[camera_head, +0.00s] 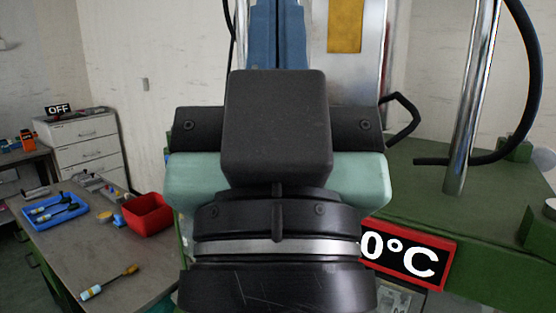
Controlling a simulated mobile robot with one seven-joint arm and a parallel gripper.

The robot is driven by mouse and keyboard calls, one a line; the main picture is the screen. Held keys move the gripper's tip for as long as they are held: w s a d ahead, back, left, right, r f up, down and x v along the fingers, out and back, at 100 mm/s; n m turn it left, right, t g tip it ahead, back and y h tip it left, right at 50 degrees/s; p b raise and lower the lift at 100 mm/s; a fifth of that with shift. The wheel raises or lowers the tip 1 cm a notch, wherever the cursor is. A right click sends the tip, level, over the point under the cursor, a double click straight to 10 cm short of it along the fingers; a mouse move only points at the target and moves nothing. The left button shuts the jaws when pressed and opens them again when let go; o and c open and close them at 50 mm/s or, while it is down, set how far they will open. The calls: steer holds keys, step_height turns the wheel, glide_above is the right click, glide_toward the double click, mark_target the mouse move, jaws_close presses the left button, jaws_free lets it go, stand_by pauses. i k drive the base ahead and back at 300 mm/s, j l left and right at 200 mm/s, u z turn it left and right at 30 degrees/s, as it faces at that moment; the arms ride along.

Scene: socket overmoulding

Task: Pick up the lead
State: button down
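A lead (108,283), thin and dark with a white and blue end and an orange-brown end, lies alone on the front of the grey table (75,262) at the lower left. Similar leads (55,211) lie in a blue tray (75,232) farther back on that table. My gripper (277,130) fills the middle of the view, seen from behind as a black and mint-green body. Its fingertips are hidden, so whether it is open or holds anything does not show. It is well to the right of the lone lead.
A red bin (148,222) stands on the table right of the tray, with small metal fixtures (100,187) behind it. A green machine (470,190) with chrome columns and a temperature display (408,255) stands at right. White drawers (85,145) with an OFF sign stand at back left.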

mark_target(89, 293)
steer(key=i+j, duration=0.2)
steer(key=j, duration=0.25)
steer(key=i+j, duration=0.15)
steer(key=j, duration=0.3)
steer(key=i+j, duration=0.2)
steer(key=j, duration=0.25)
steer(key=i+j, duration=0.15)
steer(key=j, duration=0.3)
steer(key=i+j, duration=0.2)
steer(key=j, duration=0.25)
steer(key=i+j, duration=0.15)
steer(key=j, duration=0.3)
steer(key=i+j, duration=0.2)
steer(key=j, duration=0.25)
steer(key=i+j, duration=0.2)
steer(key=j, duration=0.2)
